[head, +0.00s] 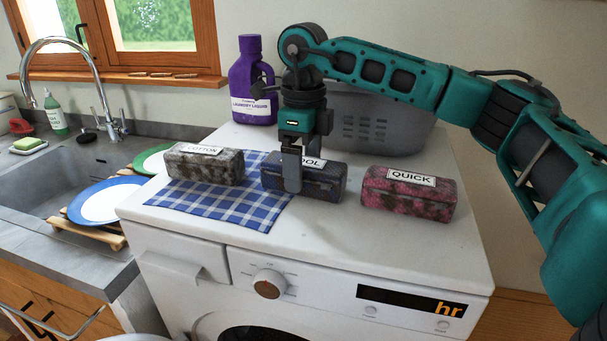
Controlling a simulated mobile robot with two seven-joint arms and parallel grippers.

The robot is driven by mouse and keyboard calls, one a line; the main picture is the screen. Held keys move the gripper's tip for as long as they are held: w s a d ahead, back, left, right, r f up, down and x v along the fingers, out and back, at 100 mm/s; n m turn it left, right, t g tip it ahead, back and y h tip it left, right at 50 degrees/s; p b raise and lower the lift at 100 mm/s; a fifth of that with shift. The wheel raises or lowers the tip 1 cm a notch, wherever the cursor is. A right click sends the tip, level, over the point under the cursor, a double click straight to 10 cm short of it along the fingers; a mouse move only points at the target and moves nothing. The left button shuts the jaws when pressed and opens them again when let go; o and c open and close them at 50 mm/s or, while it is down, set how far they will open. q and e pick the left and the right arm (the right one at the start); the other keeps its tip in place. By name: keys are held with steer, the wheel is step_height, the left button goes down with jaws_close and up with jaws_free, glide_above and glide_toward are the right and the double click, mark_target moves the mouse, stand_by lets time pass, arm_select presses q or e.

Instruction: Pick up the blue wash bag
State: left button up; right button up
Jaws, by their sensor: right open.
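The blue wash bag (322,184) is a dark blue box-shaped bag on top of the white washing machine. Its white label is partly covered, with "OOL" readable. It lies between a grey-brown bag (205,167) labelled "COTTON" and a pink-red bag (409,196) labelled "QUICK". My right gripper (291,186) points down at the blue bag with its jaws open. One finger shows in front of the bag's near side; the other finger is hidden, so I cannot tell whether they touch it. My left gripper is out of view.
A blue checked cloth (218,207) lies under the grey-brown bag and reaches the blue bag's left end. Behind stand a purple laundry liquid bottle (253,85) and a grey basket (395,125). The machine's front right top is clear. Left are a sink and plates (100,203).

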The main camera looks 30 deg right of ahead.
steer(key=shift+f, duration=0.35)
steer(key=shift+c, duration=0.3)
steer(key=c, duration=1)
